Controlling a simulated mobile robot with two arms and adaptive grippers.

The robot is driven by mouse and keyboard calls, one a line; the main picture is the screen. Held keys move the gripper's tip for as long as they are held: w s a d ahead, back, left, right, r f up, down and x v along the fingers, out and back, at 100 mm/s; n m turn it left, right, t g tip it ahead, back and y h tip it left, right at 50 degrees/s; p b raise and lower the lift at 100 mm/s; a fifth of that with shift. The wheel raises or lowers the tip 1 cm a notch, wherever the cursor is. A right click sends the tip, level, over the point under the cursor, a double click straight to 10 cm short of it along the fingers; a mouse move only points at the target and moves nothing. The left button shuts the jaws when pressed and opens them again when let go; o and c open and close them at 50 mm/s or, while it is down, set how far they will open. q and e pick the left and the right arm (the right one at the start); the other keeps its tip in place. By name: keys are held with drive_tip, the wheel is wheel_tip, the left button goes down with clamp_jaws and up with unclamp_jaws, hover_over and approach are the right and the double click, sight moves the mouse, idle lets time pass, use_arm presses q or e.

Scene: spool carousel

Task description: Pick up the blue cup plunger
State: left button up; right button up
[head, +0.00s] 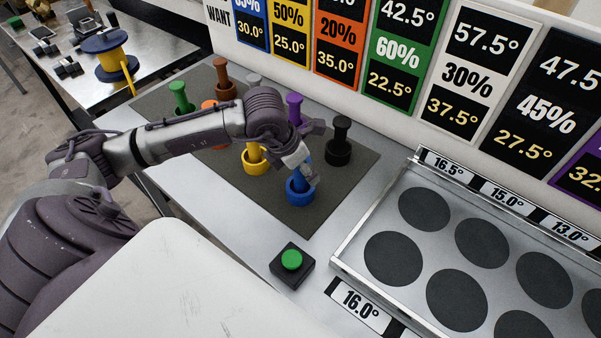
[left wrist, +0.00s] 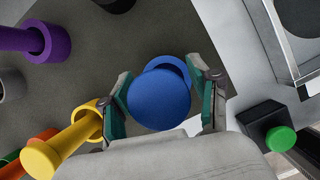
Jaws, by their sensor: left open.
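The blue cup plunger (head: 299,192) stands upright on the dark mat (head: 345,188) near its front right corner. My left gripper (head: 304,172) is over it, with the fingers at the plunger's upper part. In the left wrist view, the round blue top of the plunger (left wrist: 159,98) lies between the two open fingers of my left gripper (left wrist: 164,92). One finger is on each side of it, and I cannot tell whether they touch it. My right gripper is not in view.
A yellow cup plunger (head: 255,163) stands close to the left of the blue one. A black one (head: 339,145) and a purple one (head: 294,108) stand behind. A green button (head: 291,260) is in front. A tray (head: 340,262) with dark circles lies to the right.

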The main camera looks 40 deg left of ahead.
use_arm(q)
drive_tip(key=shift+r, duration=0.1)
clamp_jaws()
idle(0.4)
